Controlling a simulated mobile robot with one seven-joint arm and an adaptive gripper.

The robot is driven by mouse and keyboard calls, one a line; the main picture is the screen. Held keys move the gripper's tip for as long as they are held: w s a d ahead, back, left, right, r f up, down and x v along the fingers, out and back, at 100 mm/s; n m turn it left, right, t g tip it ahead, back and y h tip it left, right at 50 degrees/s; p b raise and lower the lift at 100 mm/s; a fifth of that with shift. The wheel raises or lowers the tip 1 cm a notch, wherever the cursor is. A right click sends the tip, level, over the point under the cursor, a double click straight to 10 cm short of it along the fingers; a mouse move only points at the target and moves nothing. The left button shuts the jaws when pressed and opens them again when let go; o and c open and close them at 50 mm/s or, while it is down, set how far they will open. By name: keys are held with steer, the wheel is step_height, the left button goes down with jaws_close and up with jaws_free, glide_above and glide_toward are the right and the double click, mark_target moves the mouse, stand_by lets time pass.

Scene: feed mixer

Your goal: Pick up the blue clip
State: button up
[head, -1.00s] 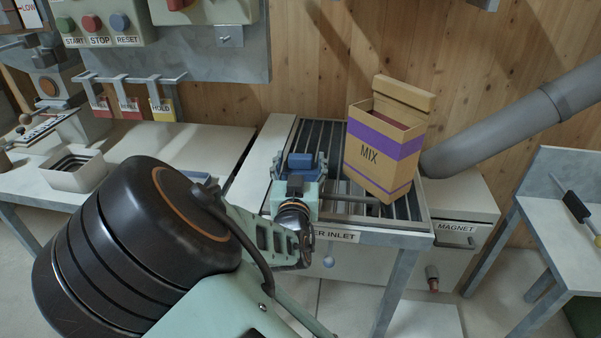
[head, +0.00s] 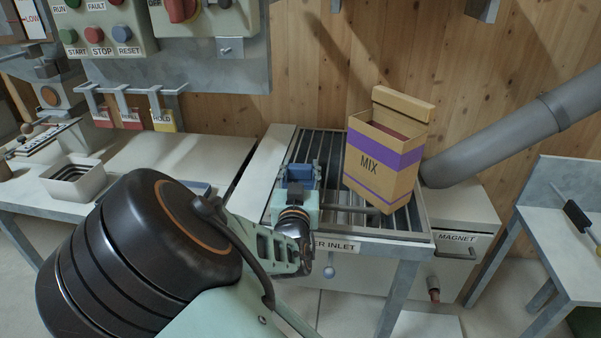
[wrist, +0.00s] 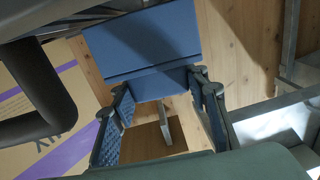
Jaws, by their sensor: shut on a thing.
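The blue clip (wrist: 145,48) shows in the wrist view as a flat blue plate with a ridge, at the far end of my fingers. My gripper (wrist: 157,92) is shut on it, with a patterned finger on each side. In the head view my gripper (head: 301,168) is over the grated inlet table, left of the MIX box, and the blue clip (head: 300,174) is partly hidden by my fingers and wrist. I cannot tell from the head view how far the clip is above the grate.
The open MIX box (head: 385,165) stands on the grate (head: 340,200) just right of my gripper. A white bin (head: 75,180) stands on the left bench. Card holders (head: 130,112) hang on the back panel.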

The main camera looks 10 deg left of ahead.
steer(key=shift+r+p, duration=0.45)
steer(key=shift+r, duration=0.2)
step_height(320, 180, up, 2)
steer(key=shift+r+p, duration=0.1)
steer(key=shift+p, duration=0.75)
steer(key=s+d+r+p, duration=0.7)
steer(key=s+r+p, duration=0.2)
steer(key=p, duration=1.1)
steer(key=s, duration=0.2)
steer(key=shift+s+r, duration=0.35)
steer(key=shift+s+d+f+p, duration=0.1)
steer(key=shift+d+p, duration=0.1)
steer(key=shift+p, duration=0.25)
